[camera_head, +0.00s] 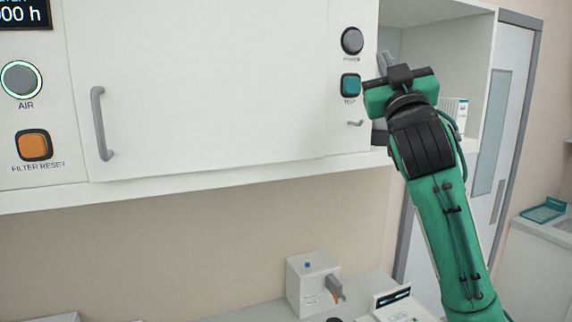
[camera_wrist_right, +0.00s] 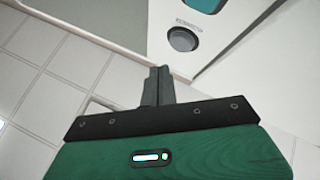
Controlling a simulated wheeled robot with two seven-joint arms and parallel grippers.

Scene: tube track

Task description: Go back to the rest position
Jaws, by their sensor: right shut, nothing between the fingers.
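My right gripper (camera_head: 388,62) is raised at the upper right in the head view, just right of the cabinet's control panel. It is shut and empty, and its two fingers lie together in the right wrist view (camera_wrist_right: 158,74). A round grey button (camera_head: 352,41) and a square teal button marked TEST (camera_head: 350,84) sit on the panel beside it. A round grey button (camera_wrist_right: 182,39) also shows in the wrist view, ahead of the fingertips and apart from them. My left gripper is in neither view.
The white cabinet door (camera_head: 200,90) has a grey handle (camera_head: 101,124). Open shelving (camera_head: 460,50) lies behind my right arm. Below are a white box with a grey and orange nozzle (camera_head: 310,283) and a small device with a display (camera_head: 397,302). White tiles (camera_wrist_right: 75,60) show left in the wrist view.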

